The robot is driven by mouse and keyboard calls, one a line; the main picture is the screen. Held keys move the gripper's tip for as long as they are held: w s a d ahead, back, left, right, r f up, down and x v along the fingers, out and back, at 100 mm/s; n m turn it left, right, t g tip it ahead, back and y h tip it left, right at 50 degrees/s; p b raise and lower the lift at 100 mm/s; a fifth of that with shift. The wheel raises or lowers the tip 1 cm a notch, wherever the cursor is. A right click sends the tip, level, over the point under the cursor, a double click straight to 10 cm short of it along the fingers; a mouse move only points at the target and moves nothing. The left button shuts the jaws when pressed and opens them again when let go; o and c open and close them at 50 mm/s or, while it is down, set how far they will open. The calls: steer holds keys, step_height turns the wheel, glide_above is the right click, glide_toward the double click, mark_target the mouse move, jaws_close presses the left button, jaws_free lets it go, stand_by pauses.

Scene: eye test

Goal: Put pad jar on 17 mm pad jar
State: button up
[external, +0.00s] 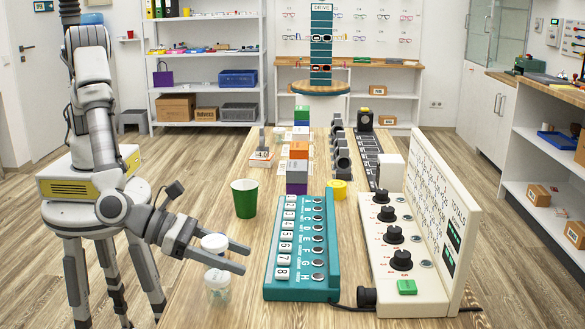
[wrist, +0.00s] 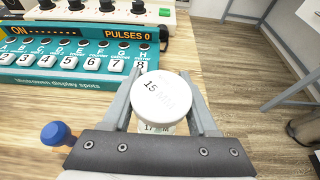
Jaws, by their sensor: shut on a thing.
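A white-lidded pad jar (external: 214,242) is between the fingers of my gripper (external: 243,257), near the table's front left. In the wrist view its round lid (wrist: 161,94) reads 15 MM, and my gripper (wrist: 162,72) is shut on it. A second clear jar with a white lid (external: 217,278) stands upright on the table directly below. In the wrist view its label (wrist: 156,128), partly hidden by the held jar, shows 17 and an M. The held jar is over this jar; I cannot tell whether they touch.
A green cup (external: 244,199) stands behind my gripper. A teal numbered panel (external: 302,285) lies to the right, then a white console with black knobs (external: 415,290). Stacked coloured boxes (external: 298,168) stand farther back. A blue-topped object (wrist: 57,133) shows at the wrist view's left.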

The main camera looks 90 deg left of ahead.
steer(key=shift+f, duration=0.7)
steer(key=shift+f, duration=0.15)
steer(key=o, duration=1.4)
steer(key=shift+c, duration=0.2)
steer(key=shift+s+r, duration=0.2)
steer(key=shift+r, duration=0.1)
steer(key=p+v, duration=0.1)
steer(key=v, duration=1)
steer(key=shift+s, duration=0.25)
steer(key=shift+r, duration=0.1)
